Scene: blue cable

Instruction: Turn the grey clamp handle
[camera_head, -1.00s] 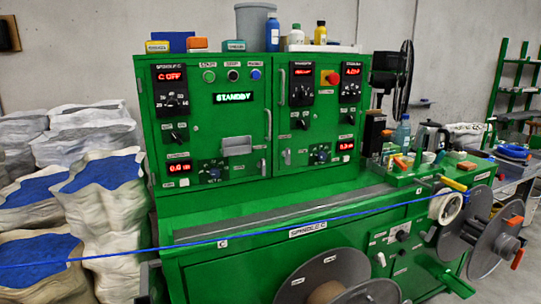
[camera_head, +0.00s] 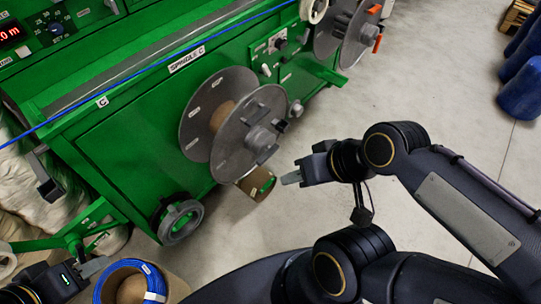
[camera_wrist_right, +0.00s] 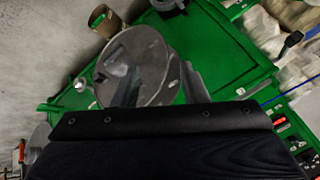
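The grey clamp handle (camera_head: 262,139) sits at the hub of the grey spindle reel (camera_head: 196,112) on the front of the green machine. The reel also shows in the right wrist view (camera_wrist_right: 150,52), with a grey hub part on its face. My right gripper (camera_head: 289,179) is to the right of and below the handle, apart from it, pointing left. My left gripper (camera_head: 92,270) is low at the left, beside a blue cable coil (camera_head: 108,283), far from the handle. Its opening is unclear too.
The blue cable (camera_head: 165,60) runs along the machine top. A brown cardboard tube (camera_head: 256,184) is below the reel. A grey ring-shaped wheel (camera_head: 181,222) is at the machine's lower edge. Another reel (camera_head: 336,30) stands farther right. The floor (camera_head: 440,110) on the right is open.

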